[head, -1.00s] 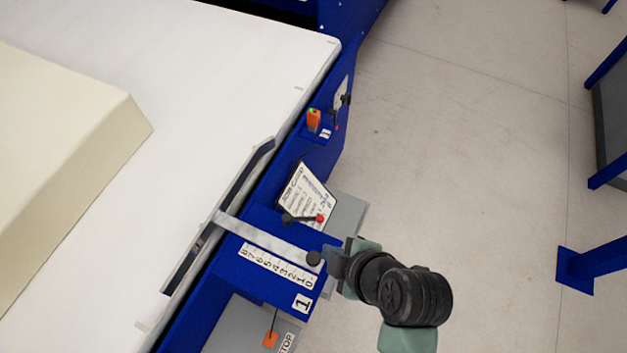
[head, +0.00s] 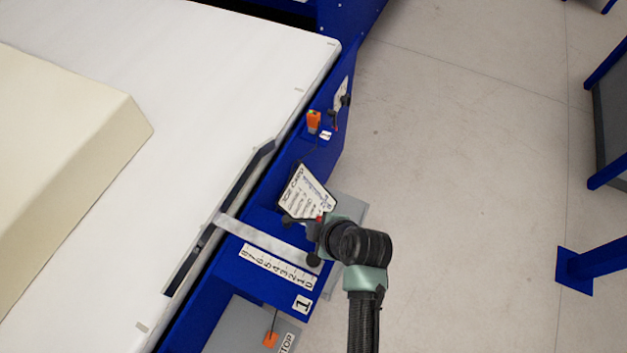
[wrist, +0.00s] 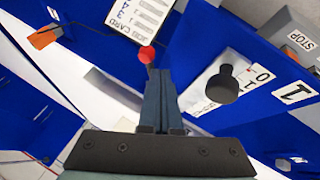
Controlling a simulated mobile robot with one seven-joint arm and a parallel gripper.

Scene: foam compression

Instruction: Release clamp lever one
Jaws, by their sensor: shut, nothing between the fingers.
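The clamp lever's red ball knob (head: 319,219) shows just beside my wrist in the head view. In the wrist view the red knob (wrist: 147,55) is on a thin dark stem, just beyond and slightly left of my fingertips. My gripper (wrist: 158,72) is shut and holds nothing. The wrist view does not settle whether the fingers touch the lever. My wrist hides most of the lever and fingers in the head view. The label "1" (head: 302,303) is on the blue frame below the metal slide bar (head: 262,238).
A black knob (wrist: 222,85) stands close right of my fingers, at the slide bar's end. A job card (head: 307,192) is just beyond the lever. An orange part (head: 314,121) sits farther up the blue frame. A cream foam block (head: 70,150) lies on the white table.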

